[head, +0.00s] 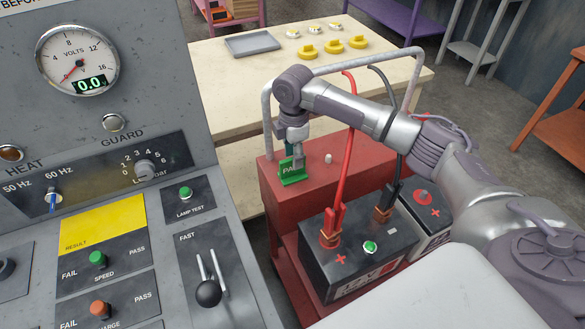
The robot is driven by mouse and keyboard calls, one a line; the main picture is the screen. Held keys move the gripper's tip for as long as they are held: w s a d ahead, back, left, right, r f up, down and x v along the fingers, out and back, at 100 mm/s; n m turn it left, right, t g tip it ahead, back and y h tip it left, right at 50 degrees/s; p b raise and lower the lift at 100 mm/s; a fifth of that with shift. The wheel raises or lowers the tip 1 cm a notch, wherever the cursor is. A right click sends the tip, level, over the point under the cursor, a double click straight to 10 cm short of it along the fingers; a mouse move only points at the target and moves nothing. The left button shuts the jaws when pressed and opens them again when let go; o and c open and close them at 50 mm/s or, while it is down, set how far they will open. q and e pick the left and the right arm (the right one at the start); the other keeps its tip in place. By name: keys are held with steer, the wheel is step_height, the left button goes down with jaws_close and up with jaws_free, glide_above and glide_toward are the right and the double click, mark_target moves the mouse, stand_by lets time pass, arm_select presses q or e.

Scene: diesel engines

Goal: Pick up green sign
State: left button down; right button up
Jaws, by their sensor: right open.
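The green sign (292,174) stands on the red cart top, near its left corner, with white letters starting "PA"; the rest of its text is hard to read. My right gripper (291,158) points down directly above the sign, at its upper edge. Its small fingers are partly hidden, and I cannot tell whether they touch the sign. The gripper is open. My right arm reaches in from the right across the cart. My left gripper is not in view.
The red cart (268,196) has a grey rail handle (266,112). Black batteries (352,268) with red and black cables sit in front. A control panel (110,170) fills the left. A cream table (225,95) behind holds a grey tray and yellow parts.

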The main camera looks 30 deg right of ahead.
mark_target(292, 174)
step_height(292, 174, down, 3)
steer(key=shift+w+f, duration=0.1)
steer(key=shift+f, duration=0.1)
steer(key=shift+a, duration=0.1)
steer(key=shift+c, duration=0.2)
jaws_close()
steer(key=shift+r, duration=0.15)
